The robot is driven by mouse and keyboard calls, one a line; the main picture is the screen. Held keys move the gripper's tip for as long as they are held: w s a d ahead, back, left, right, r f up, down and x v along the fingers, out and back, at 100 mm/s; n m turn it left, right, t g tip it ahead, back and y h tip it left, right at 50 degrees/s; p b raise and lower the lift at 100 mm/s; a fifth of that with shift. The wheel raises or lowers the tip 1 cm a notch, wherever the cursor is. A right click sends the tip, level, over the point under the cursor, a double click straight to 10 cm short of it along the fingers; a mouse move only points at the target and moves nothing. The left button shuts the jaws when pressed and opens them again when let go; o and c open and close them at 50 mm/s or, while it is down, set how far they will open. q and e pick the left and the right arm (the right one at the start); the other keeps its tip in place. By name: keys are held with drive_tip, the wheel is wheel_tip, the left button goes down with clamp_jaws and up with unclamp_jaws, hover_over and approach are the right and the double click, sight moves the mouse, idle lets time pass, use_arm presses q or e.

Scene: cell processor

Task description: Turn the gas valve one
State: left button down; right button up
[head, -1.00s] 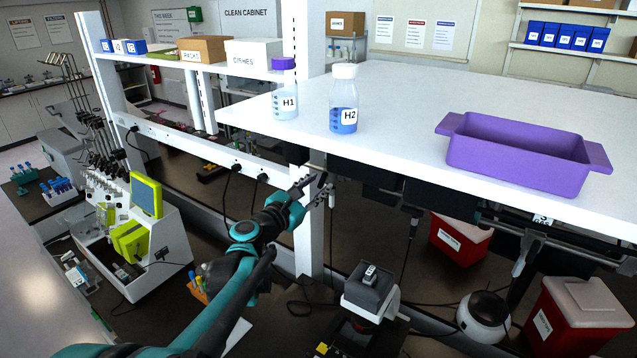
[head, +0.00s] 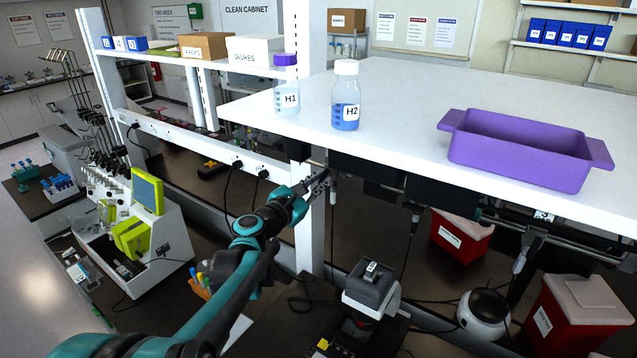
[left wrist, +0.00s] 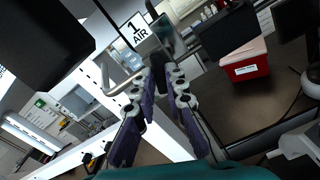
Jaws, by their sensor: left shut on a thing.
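My left gripper (head: 320,182) reaches under the front left corner of the white shelf, beside the white post. A white label reading "1 AIR" (left wrist: 134,29) is just beside the valve. In the head view the valve is mostly hidden by the gripper. My right gripper is in neither view.
The white shelf (head: 400,110) above the gripper carries bottles H1 (head: 287,98) and H2 (head: 346,112) and a purple tray (head: 520,150). A white post (head: 309,235) stands close to the gripper. A red bin (head: 460,243) sits below to the right.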

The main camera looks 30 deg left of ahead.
use_arm(q)
drive_tip(key=m+b, duration=0.1)
drive_tip(key=m, duration=0.2)
drive_tip(key=shift+f, duration=0.1)
drive_tip(key=m+b, duration=0.1)
drive_tip(key=m, duration=0.2)
drive_tip(key=shift+m, duration=0.3)
drive_tip(key=m, duration=0.3)
drive_tip(key=shift+b, duration=0.4)
drive_tip(key=shift+m, duration=1.7)
drive_tip(key=shift+b, duration=0.3)
drive_tip(key=c, duration=1.6)
unclamp_jaws()
drive_tip(key=shift+o, duration=0.2)
drive_tip(key=shift+s, duration=0.1)
drive_tip(key=s+a, duration=0.1)
drive_tip(key=s, duration=1)
drive_tip(key=shift+s+a, duration=0.3)
drive_tip(key=shift+s, duration=0.1)
